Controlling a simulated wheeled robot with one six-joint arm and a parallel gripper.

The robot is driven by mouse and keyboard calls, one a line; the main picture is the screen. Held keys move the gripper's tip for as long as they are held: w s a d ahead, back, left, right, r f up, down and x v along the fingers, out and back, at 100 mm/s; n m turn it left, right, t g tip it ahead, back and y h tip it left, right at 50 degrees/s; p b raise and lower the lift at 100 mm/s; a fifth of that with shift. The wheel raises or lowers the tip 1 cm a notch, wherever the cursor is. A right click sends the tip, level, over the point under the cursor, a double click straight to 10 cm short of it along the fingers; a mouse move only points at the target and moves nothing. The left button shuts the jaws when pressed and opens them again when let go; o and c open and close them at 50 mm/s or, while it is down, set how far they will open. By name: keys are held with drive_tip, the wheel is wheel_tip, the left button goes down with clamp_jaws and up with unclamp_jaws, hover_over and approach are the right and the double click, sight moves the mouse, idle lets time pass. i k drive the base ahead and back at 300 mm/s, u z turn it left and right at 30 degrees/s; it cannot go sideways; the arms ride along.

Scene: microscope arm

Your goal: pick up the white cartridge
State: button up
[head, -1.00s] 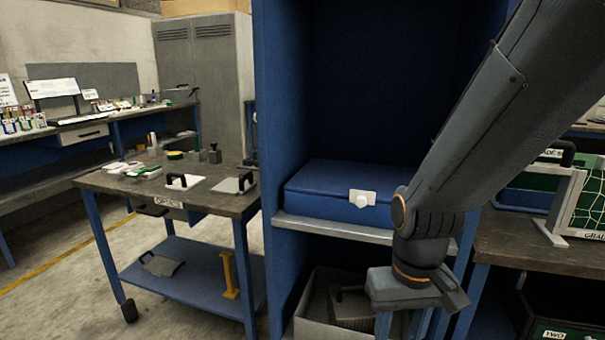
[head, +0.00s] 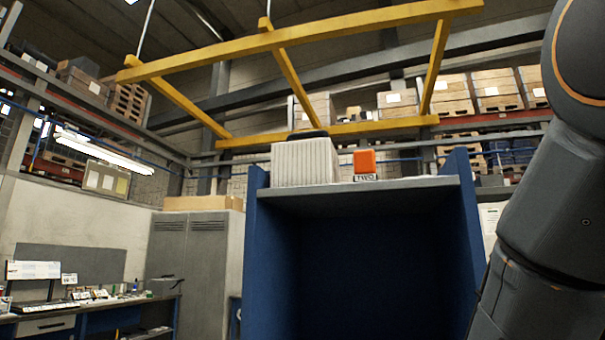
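A white ribbed box-like block (head: 305,162) with a dark piece on its top stands on top of the blue cabinet; it looks like the white cartridge, though no marking on it confirms this. My arm runs along the right edge of the head view, well to the right of the block. My gripper is below the frame, so its fingers are not in view. Nothing touches the white block except the shelf under it.
An orange block (head: 364,164) with a "TWO" label sits right of the white block on the cabinet's grey top board (head: 420,184). The blue cabinet (head: 258,270) is open in front and dark inside. A yellow frame (head: 300,40) hangs overhead. Grey lockers (head: 190,260) stand left.

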sight(311, 161)
drive_tip(key=u, duration=2.4)
drive_tip(key=i, duration=1.55)
drive_tip(key=z, duration=3.35)
